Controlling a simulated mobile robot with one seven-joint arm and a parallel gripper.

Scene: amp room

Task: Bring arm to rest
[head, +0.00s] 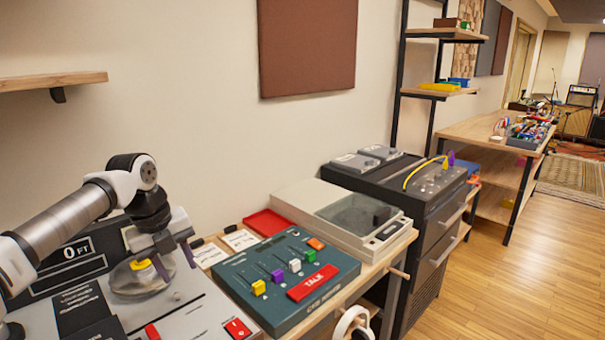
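My arm reaches in from the left edge in the head view, and my gripper (165,266) points down over the grey machine (190,310) at the lower left. A round, clear or grey dome-like thing (136,284) sits just below and left of the gripper. I cannot tell whether the gripper touches it, or how far apart the fingers are.
Right of the gripper is a green panel (270,307) with coloured sliders and a red TALK button. Beyond it are a beige turntable-like unit (300,210), a dark cabinet (425,230) with a yellow cable, and a wooden workbench (475,130). A shelf (50,82) juts out upper left. Wooden floor is clear at right.

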